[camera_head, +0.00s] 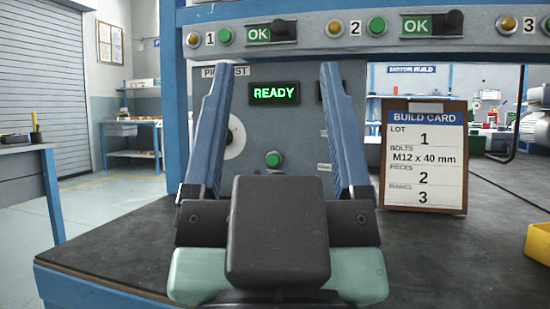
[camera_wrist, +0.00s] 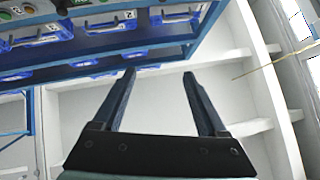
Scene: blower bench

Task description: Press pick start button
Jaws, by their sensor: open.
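The pick panel (camera_head: 280,110) is a grey upright plate with a lit green READY display (camera_head: 274,93). Its label is partly hidden by my gripper's left finger. A green button (camera_head: 273,159) sits low on this panel and shows between my fingers. My gripper (camera_head: 275,75) is open and empty in front of the panel, with its two blue fingers spread. In the wrist view my gripper (camera_wrist: 160,75) is also open, with nothing between the fingers. Whether the fingers touch the panel cannot be told.
A build card (camera_head: 424,155) stands on the dark bench top (camera_head: 470,245) to the right. A yellow bin (camera_head: 539,243) is at the right edge. A rail (camera_head: 365,30) with green and amber buttons runs above. In the wrist view, blue bins (camera_wrist: 100,25) hang at upper left.

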